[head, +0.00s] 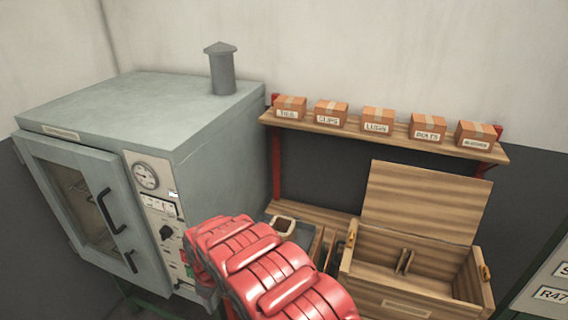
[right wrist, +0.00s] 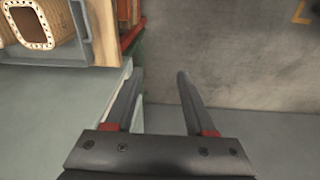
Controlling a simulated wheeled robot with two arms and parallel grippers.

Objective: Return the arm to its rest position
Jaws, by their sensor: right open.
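My right arm (head: 262,265) is a red, ridged shape that fills the lower middle of the head view. It stands in front of the oven and the low shelf and covers part of both. My right gripper (right wrist: 157,74) shows in the right wrist view, with its two dark fingers apart. Nothing is between them, and they point over bare grey floor and wall. In the head view its fingers cannot be made out clearly. My left gripper is in neither view.
A grey oven (head: 190,110) with its door shut stands at left. A shelf (head: 395,137) holds several labelled boxes. Below it is an open wooden chest (head: 405,307). Right of it is a labelled cabinet (head: 545,280).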

